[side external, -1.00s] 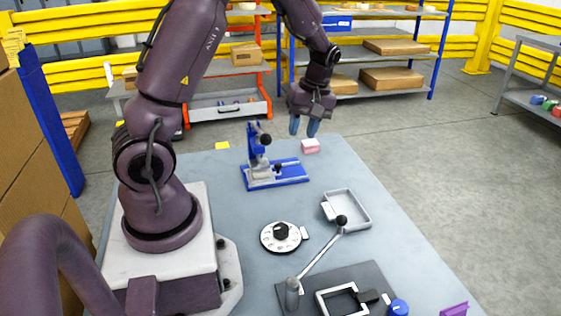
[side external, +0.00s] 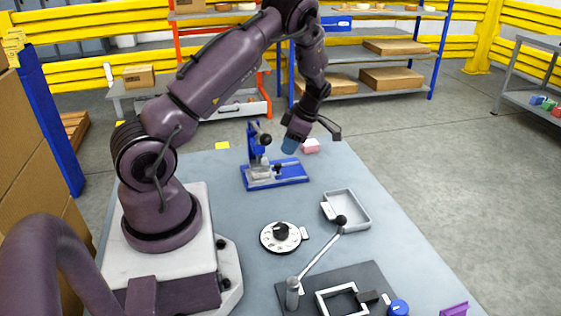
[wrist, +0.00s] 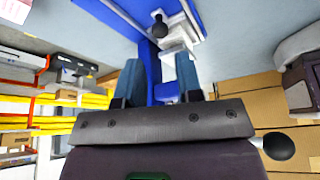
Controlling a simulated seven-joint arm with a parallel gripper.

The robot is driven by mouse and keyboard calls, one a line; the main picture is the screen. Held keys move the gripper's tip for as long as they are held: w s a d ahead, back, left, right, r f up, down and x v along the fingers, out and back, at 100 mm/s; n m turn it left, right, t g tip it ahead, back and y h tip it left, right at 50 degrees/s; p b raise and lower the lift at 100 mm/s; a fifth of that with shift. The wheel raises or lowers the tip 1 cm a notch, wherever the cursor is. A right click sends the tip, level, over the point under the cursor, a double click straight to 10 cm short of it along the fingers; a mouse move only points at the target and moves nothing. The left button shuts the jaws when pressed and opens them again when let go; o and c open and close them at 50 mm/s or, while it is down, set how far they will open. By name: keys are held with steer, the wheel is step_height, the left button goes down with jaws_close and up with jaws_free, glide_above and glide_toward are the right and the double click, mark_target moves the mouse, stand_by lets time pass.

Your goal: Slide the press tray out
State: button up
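A blue press (side external: 273,175) with an upright column, a black knob and a light grey block low on its base stands toward the far side of the table. It also shows in the wrist view (wrist: 152,70), with a black knob and pale grey parts. I cannot clearly pick out a separate tray in it. A shallow grey tray (side external: 363,211) lies apart, nearer the camera. My gripper (side external: 291,147) is above and just right of the press column, tilted. In the wrist view my blue fingers (wrist: 158,70) are apart with nothing held; contact with the press cannot be told.
A round dial (side external: 281,237), a long lever with a black knob (side external: 318,253) and a dark plate with a white frame (side external: 343,301) are nearer the camera. Bare table lies right of the press.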

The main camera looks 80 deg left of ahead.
mark_target(279, 164)
steer(key=x, duration=0.6)
steer(key=shift+s+f, duration=0.15)
steer(key=shift+f, duration=0.25)
jaws_close()
